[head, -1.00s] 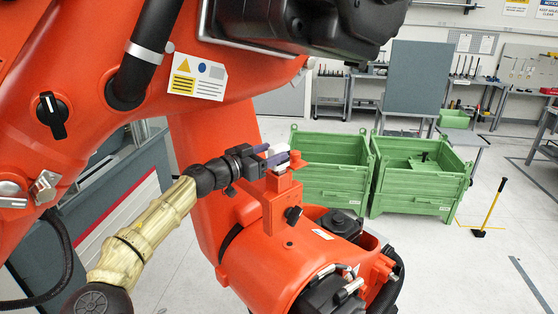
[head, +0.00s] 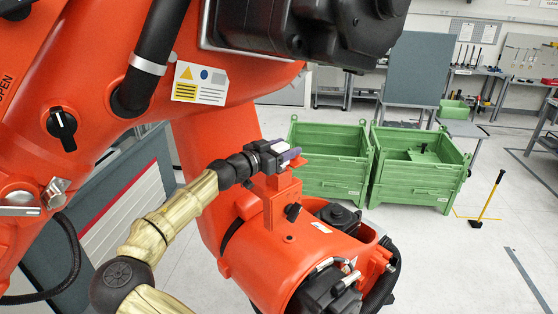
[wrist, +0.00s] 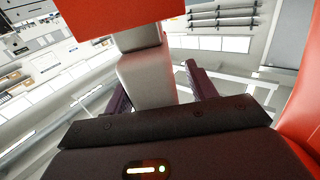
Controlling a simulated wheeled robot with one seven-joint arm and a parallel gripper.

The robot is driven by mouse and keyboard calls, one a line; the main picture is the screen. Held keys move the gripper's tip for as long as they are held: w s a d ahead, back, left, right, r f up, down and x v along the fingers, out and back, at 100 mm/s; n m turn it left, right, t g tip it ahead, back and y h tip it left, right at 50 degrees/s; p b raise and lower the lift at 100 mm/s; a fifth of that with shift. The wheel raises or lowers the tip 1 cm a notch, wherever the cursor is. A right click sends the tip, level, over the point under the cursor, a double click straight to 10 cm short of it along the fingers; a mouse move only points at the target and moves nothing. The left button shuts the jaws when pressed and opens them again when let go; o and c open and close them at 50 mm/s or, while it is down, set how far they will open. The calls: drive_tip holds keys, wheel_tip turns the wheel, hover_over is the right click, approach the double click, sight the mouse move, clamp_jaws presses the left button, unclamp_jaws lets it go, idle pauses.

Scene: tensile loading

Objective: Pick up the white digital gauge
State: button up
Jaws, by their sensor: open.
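The white digital gauge (head: 282,148) is at the top of an orange post on the big orange machine in the head view, mostly hidden by my gripper (head: 289,154). In the wrist view it is a pale grey-white block (wrist: 147,78) under a red-orange block. My gripper (wrist: 158,77) is open there, with one dark purple finger on each side of the gauge. A gap shows on the right side; the left finger looks close to it, and I cannot tell if it touches.
The orange machine (head: 290,265) rises close around my arm, with its large upper body overhead at left. Green crates (head: 330,180) stand on the floor behind. A yellow-handled tool (head: 490,200) stands at right on open floor. Workbenches line the back wall.

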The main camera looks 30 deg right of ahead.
clamp_jaws()
idle(0.3)
wheel_tip(320, 180, up, 6)
drive_tip(key=b, duration=0.3)
drive_tip(key=shift+r, duration=0.2)
drive_tip(key=shift+s+a+r+b, duration=0.15)
drive_tip(key=shift+s+b, duration=0.1)
drive_tip(key=shift+b, duration=0.25)
drive_tip(key=s+a+b, duration=0.7)
drive_tip(key=s+a, duration=0.2)
drive_tip(key=s, duration=0.5)
drive_tip(key=shift+s+a+r, duration=0.15)
drive_tip(key=shift+s+a, duration=0.1)
drive_tip(key=shift+a, duration=0.15)
